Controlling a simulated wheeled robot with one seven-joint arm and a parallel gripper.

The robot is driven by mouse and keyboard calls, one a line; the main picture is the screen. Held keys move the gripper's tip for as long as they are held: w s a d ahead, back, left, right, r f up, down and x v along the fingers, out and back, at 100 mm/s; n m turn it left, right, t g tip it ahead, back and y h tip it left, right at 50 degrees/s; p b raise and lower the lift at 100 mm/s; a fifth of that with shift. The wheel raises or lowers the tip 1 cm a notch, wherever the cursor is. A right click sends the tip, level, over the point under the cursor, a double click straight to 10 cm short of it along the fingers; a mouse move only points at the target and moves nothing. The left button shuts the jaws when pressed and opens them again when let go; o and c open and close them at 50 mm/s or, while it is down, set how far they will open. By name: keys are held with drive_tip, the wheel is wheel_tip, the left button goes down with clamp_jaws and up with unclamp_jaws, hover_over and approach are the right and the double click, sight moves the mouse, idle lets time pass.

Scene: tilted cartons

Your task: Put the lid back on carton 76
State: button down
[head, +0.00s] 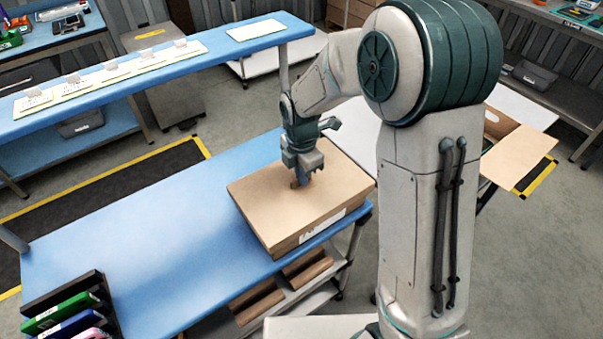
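A brown carton (285,248) stands at the right end of the blue table. A flat brown lid (265,205) covers its top, and its sides come down over the upper part of the carton. A white label (322,227) is on the front side; its print is too small to read. My gripper (299,182) points down at the middle of the lid's top, with its fingertips at or just above the surface. A small darker brown patch shows at the fingertips; I cannot tell if it is a handle or shadow. Whether the fingers are closed is unclear.
The blue table (130,235) is clear left of the carton, with a dark rack of coloured folders (70,310) at its front left. A blue shelf (150,72) with white cards runs behind. An open carton (520,158) shows partly at the right, behind my arm.

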idle(0.3)
drive_tip(key=c, duration=1.5)
unclamp_jaws()
drive_tip(key=shift+c, duration=0.2)
wheel_tip(320, 180, up, 21)
drive_tip(key=p, duration=0.5)
drive_tip(key=shift+f, duration=0.15)
